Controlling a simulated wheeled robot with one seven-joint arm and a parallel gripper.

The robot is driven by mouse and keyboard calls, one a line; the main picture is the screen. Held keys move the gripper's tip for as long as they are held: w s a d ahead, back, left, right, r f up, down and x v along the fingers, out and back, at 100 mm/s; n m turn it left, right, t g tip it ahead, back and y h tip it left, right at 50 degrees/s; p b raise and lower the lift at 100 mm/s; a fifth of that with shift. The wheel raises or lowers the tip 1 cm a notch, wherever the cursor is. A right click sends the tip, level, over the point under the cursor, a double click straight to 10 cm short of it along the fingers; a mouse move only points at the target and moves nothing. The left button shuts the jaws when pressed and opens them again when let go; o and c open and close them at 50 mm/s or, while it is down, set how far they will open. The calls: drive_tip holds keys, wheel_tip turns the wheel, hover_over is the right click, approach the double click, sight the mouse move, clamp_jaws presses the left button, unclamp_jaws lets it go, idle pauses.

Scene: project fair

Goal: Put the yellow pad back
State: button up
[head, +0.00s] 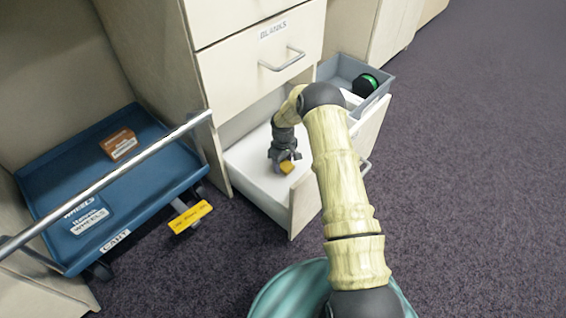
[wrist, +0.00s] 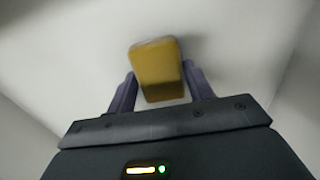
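The yellow pad (head: 287,167) is inside the open lower drawer (head: 259,189), low against its white floor. In the wrist view the yellow pad (wrist: 157,66) looks blurred, with a shadow at its upper right. My gripper (head: 284,155) reaches down into the drawer directly over the pad. In the wrist view my gripper (wrist: 160,90) has its two purple fingers apart, one on each side of the pad's near end. A narrow gap shows at the left finger; the right finger is very close to the pad. The pad's underside is hidden.
The closed BLANKS drawer (head: 262,55) is above the open one. A grey bin (head: 345,72) holding a black and green round thing stands behind the drawer. A blue cart (head: 150,190) with labelled blocks is at left, with a yellow tag (head: 190,216) by it. Carpet at right is clear.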

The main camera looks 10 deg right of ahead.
sight(283, 163)
drive_tip(key=shift+o, duration=1.1)
wheel_tip(283, 163, up, 8)
drive_tip(key=p, duration=0.5)
drive_tip(key=shift+f, duration=0.15)
